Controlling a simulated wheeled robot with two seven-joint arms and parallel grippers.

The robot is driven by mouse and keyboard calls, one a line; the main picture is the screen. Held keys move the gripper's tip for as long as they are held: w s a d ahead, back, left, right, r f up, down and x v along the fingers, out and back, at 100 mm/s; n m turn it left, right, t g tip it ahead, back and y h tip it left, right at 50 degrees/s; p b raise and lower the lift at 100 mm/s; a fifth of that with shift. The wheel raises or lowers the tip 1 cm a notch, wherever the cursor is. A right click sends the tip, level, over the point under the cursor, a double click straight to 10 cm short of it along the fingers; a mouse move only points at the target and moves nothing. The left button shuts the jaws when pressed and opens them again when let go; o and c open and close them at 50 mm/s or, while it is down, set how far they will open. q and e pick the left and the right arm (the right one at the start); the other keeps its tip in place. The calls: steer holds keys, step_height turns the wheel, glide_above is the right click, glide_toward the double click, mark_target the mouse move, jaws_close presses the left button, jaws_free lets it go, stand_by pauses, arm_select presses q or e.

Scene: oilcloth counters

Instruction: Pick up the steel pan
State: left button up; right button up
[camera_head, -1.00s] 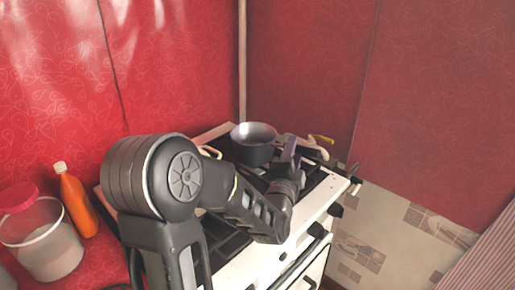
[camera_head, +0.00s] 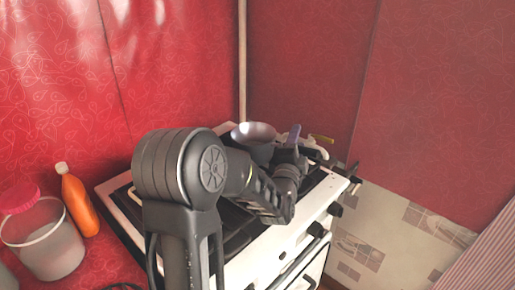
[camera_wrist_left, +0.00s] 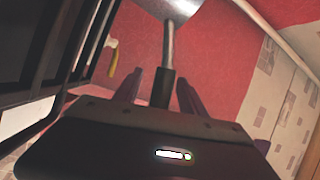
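The steel pan (camera_head: 254,133) stands on the far part of the white stove, partly hidden by my left arm. In the left wrist view the pan (camera_wrist_left: 170,8) shows at the top edge, with its thin steel stem and dark handle (camera_wrist_left: 163,88) pointing back toward my gripper. My left gripper (camera_head: 292,137) is right beside the pan in the head view. In the wrist view its two fingers (camera_wrist_left: 160,88) stand apart, one on each side of the handle, with small gaps visible. The right gripper is out of view.
The white stove (camera_head: 285,256) has dark grates and knobs along its front edge. Red walls close the back.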

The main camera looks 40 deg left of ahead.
arm_select(q)
jaws_close()
stand_by(0.3)
stand_by(0.9)
steer(key=shift+r, duration=0.15)
